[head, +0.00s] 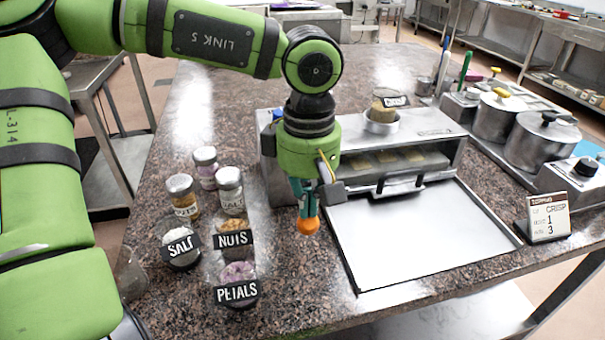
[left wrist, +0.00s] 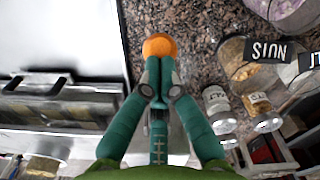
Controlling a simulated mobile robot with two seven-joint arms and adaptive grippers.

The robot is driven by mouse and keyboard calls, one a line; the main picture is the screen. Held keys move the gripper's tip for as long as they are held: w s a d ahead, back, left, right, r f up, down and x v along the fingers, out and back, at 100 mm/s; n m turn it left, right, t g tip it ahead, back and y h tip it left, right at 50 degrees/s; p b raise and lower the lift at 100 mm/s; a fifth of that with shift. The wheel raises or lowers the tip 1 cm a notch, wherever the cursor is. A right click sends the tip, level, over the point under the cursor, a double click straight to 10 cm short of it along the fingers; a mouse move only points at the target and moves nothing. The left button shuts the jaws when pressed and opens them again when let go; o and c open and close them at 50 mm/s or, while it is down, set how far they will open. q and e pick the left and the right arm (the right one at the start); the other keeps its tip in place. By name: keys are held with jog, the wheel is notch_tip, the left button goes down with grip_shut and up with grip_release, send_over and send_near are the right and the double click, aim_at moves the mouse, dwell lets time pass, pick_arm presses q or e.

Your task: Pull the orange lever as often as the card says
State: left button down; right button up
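The orange lever's round knob (head: 308,226) is at the left front corner of the metal toaster-like machine (head: 420,150). My left gripper (head: 307,212) points down at it, fingers together at the knob. In the left wrist view, the orange knob (left wrist: 160,45) sits right at the tips of the closed fingers (left wrist: 159,75); the lever's rod is mostly hidden. The card (head: 548,218) stands at the right of the tray; I read "CRISP", then "1", and "3" on the bottom line. The small words before the numbers are hard to read. My right gripper is not in view.
A flat pale tray (head: 420,235) lies before the machine. A labelled jar (head: 385,105) sits on the machine. Lidded pots (head: 541,143) stand at right.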

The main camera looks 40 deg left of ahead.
pick_arm(q)
notch_tip(320, 180, up, 13)
jog(key=p, duration=0.9)
pick_arm(e)
notch_tip(320, 180, up, 10)
jog(key=shift+f, duration=0.25)
